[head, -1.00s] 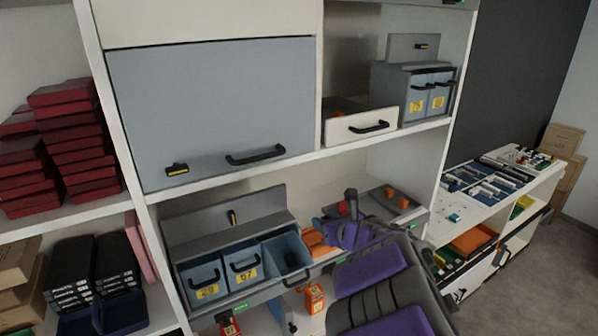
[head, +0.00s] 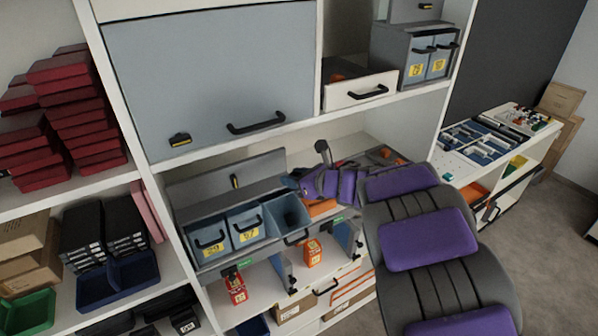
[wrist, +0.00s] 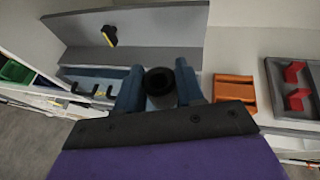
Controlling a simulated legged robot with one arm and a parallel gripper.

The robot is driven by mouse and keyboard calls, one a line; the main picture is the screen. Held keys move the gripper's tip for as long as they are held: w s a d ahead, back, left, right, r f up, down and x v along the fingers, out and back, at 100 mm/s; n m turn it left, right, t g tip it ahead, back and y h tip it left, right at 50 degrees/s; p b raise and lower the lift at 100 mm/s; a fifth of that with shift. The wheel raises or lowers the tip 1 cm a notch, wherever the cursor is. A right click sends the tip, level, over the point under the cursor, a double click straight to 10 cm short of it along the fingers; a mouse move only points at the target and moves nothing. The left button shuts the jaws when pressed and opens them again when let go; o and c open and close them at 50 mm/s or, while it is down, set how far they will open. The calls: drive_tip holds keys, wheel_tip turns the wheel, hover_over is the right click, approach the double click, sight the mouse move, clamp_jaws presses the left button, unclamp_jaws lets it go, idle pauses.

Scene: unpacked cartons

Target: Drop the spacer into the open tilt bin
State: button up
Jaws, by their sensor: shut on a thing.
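The spacer, a short black hollow cylinder (wrist: 158,80), is held between the blue fingers of my gripper (wrist: 160,90) in the wrist view. The open tilt bin (head: 288,214) is the rightmost of the blue-grey bins in the head view, tilted forward with its top open. My gripper (head: 290,184) is above and behind that bin's opening, close to its right side; the exact height cannot be told. The spacer cannot be made out in the head view. In the wrist view the bin is largely hidden behind the gripper.
Two labelled bins (head: 227,234) with black handles sit left of the open one, under a raised grey lid (head: 225,182). An orange tray (wrist: 234,90) and a grey tray with red pieces (wrist: 290,88) lie to the right. The shelf above carries a large grey door (head: 212,85).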

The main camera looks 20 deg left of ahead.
drive_tip(key=shift+a+f, duration=0.7)
drive_tip(key=shift+f, duration=0.05)
drive_tip(key=o, duration=0.6)
drive_tip(key=shift+d+r, duration=0.1)
drive_tip(key=shift+d, duration=0.3)
drive_tip(key=shift+o, duration=1.4)
drive_tip(key=shift+d+r, duration=0.1)
drive_tip(key=shift+d, duration=0.4)
drive_tip(key=shift+o, duration=1.1)
drive_tip(key=shift+a, duration=0.15)
drive_tip(key=shift+a+f, duration=0.2)
drive_tip(key=shift+a, duration=0.6)
drive_tip(key=b+v, duration=0.2)
drive_tip(key=v, duration=1.6)
drive_tip(key=shift+d+b, duration=0.15)
drive_tip(key=shift+b, duration=0.15)
